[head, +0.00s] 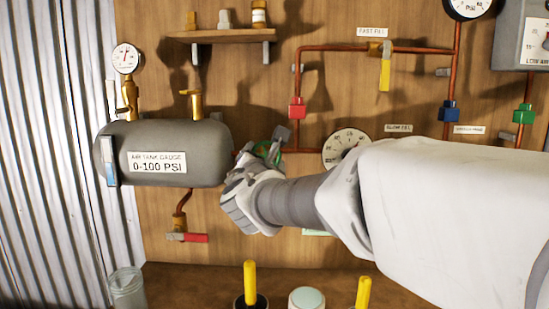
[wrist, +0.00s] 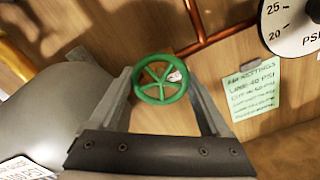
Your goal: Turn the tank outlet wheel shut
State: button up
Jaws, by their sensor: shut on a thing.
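The tank outlet wheel (wrist: 160,83) is a green, spoked handwheel. In the wrist view it sits between the two fingers of my gripper (wrist: 160,80), with one finger at its left rim and one at its right. My gripper is shut on the wheel. In the head view my gripper (head: 266,150) is at the right end of the grey air tank (head: 208,140), and only a bit of the green wheel (head: 275,152) shows past it. The tank carries an "AIR TANK GAUGE 0-100 PSI" label.
Copper pipes with a red fitting (head: 297,108) and a yellow-handled valve (head: 385,72) run on the wooden wall. A round gauge (head: 345,144) is right of the wheel. A green note (wrist: 252,92) hangs below it. A red-handled valve (head: 190,237) is under the tank.

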jog(key=shift+c, duration=1.4)
jog(key=shift+f+b, duration=0.1)
jog(key=shift+b, duration=0.4)
